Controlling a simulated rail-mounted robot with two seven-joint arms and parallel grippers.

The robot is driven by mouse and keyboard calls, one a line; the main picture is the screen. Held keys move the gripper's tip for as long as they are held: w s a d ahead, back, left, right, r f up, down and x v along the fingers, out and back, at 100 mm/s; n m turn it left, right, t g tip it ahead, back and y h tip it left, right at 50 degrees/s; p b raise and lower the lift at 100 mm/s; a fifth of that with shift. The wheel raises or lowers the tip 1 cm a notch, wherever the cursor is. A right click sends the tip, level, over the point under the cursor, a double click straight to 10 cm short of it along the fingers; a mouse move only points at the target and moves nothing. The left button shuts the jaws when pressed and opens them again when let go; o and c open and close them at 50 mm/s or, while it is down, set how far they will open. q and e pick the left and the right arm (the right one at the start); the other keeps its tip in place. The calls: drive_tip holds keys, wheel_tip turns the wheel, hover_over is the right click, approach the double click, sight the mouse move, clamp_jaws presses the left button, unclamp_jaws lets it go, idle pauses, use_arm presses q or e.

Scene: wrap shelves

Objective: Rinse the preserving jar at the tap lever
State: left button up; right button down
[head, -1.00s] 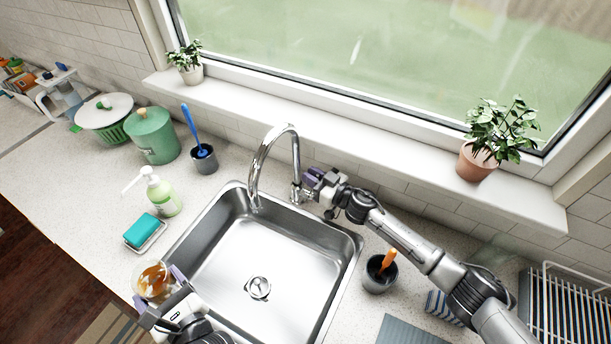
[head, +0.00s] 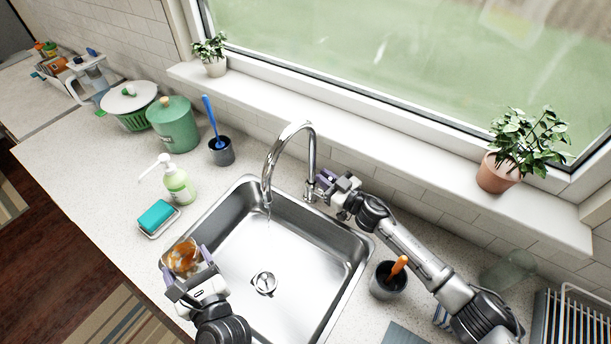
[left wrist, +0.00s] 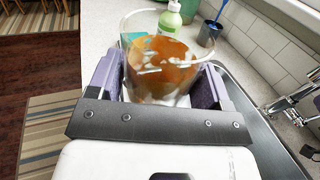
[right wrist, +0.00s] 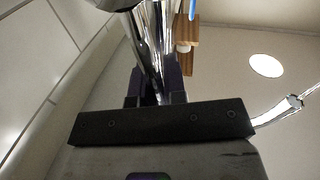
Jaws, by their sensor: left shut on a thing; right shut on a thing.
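The preserving jar (head: 182,258) is clear glass with orange-brown residue on its walls. My left gripper (head: 189,268) is shut on it at the sink's front left edge; the left wrist view shows the jar (left wrist: 160,68) between both fingers. The curved chrome tap (head: 290,140) stands at the back of the steel sink (head: 310,245). A thin stream of water shows below its spout. My right gripper (head: 325,182) is shut on the tap lever beside the tap's base; the lever is mostly hidden by the fingers. In the right wrist view a chrome part (right wrist: 152,45) runs between the fingers.
A soap bottle (head: 178,185) and a teal sponge on a dish (head: 156,217) stand left of the sink. A grey cup with an orange-handled tool (head: 388,282) stands right of it. A dish rack (head: 575,322) is at far right. The basin is empty.

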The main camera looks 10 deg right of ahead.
drive_tip(key=c, duration=1.2)
unclamp_jaws()
drive_tip(key=shift+o, duration=0.2)
drive_tip(key=v, duration=1.2)
drive_tip(key=shift+p, duration=0.35)
drive_tip(key=shift+r, duration=0.1)
